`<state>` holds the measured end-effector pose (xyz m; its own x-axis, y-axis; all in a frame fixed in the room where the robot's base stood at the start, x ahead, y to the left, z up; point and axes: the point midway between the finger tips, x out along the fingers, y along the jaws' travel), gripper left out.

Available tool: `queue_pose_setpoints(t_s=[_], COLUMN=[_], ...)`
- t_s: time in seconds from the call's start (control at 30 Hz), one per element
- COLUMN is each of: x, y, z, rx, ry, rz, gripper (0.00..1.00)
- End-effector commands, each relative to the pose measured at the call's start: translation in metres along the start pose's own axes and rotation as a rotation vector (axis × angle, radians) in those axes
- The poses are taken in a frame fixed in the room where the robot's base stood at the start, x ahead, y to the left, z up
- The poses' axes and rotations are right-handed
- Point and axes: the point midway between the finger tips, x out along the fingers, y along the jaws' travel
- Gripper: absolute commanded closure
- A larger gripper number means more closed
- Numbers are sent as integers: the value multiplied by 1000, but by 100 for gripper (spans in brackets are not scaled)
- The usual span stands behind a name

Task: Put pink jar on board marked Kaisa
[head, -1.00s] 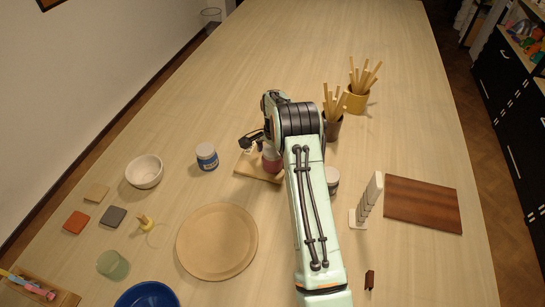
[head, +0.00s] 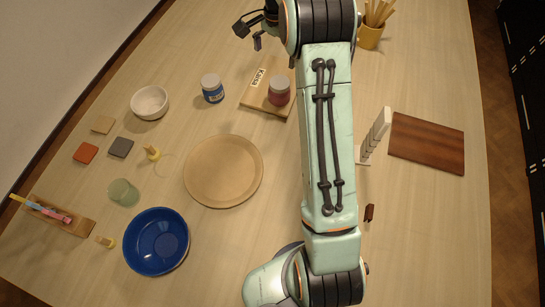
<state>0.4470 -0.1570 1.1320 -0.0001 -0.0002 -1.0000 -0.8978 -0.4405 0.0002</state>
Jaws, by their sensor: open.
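The pink jar (head: 279,91) stands upright on the light wooden board (head: 254,97), which bears a white label reading Kaisa (head: 258,77). The jar has a pale lid and sits towards the board's right side, next to my arm. My gripper (head: 250,33) is open and empty, above and beyond the board near the top edge of the head view, apart from the jar. Part of the board's right side is hidden by my arm.
A blue-labelled jar (head: 212,88) stands left of the board. A round wooden disc (head: 223,171), a white bowl (head: 150,102) and a blue bowl (head: 156,241) are on the left. A brown board (head: 427,142) and a white rack (head: 375,136) stand right of my arm.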

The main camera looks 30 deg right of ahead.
Motion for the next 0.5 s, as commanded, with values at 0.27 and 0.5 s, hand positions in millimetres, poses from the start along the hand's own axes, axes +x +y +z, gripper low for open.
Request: queue_pose_setpoints(t_s=[0.27,0.5], x=[-88,-80], y=[72,170], z=[154,262], rx=[-582,-1039], ry=[-5,-28], rz=[-15,-42], gripper=[5,5])
